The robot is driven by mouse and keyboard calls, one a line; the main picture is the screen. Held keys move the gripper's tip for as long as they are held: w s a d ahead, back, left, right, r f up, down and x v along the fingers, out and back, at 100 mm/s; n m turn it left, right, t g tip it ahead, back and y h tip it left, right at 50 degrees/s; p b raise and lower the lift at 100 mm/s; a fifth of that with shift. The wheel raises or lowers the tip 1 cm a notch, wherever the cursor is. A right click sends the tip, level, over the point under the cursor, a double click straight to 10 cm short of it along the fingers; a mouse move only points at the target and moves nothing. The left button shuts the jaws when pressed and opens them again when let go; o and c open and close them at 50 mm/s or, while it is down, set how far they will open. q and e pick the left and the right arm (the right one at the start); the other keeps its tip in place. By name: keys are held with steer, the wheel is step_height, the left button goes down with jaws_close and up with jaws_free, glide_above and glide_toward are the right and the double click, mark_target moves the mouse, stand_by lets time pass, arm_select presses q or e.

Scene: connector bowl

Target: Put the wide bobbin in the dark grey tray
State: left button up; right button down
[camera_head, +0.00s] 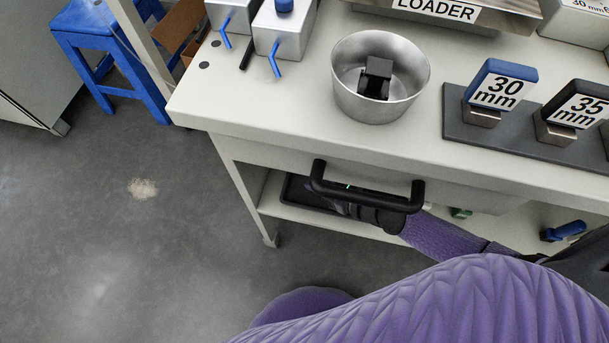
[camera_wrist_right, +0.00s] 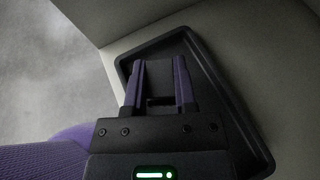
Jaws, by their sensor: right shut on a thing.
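My right gripper (camera_wrist_right: 160,78) is shut on a dark thing, seemingly the wide bobbin (camera_wrist_right: 159,75), which is mostly hidden between the fingers. It is over the dark grey tray (camera_wrist_right: 226,95), whose raised rim shows around the fingers. I cannot tell how high the thing is above the tray floor. In the head view the tray (camera_head: 291,193) lies on the shelf under the bench, and the drawer handle partly covers my right gripper (camera_head: 338,203). My left gripper is not in view.
A black drawer handle (camera_head: 365,202) juts out above my right wrist. On the bench top, a metal bowl (camera_head: 346,101) holds a black block-like part (camera_head: 377,77). A blue stool (camera_head: 98,45) stands at left.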

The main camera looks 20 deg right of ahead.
mark_target(305, 179)
steer(key=w+a, duration=0.2)
steer(key=w, duration=0.1)
steer(key=shift+w+a+f+b, duration=0.1)
steer(key=shift+w+b, duration=0.1)
steer(key=shift+b, duration=0.2)
steer(key=f+b, duration=0.3)
steer(key=f, duration=0.1)
steer(key=shift+s+f, duration=0.1)
steer(key=shift+s, duration=0.1)
steer(key=shift+w+r, duration=0.1)
steer(key=shift+r, duration=0.3)
steer(key=shift+f, duration=0.25)
steer(key=c, duration=0.7)
jaws_free()
steer(key=shift+r, duration=0.1)
steer(key=shift+o, duration=1.2)
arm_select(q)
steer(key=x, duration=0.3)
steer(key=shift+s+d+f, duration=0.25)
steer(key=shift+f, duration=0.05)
arm_select(e)
steer(key=shift+o, duration=0.2)
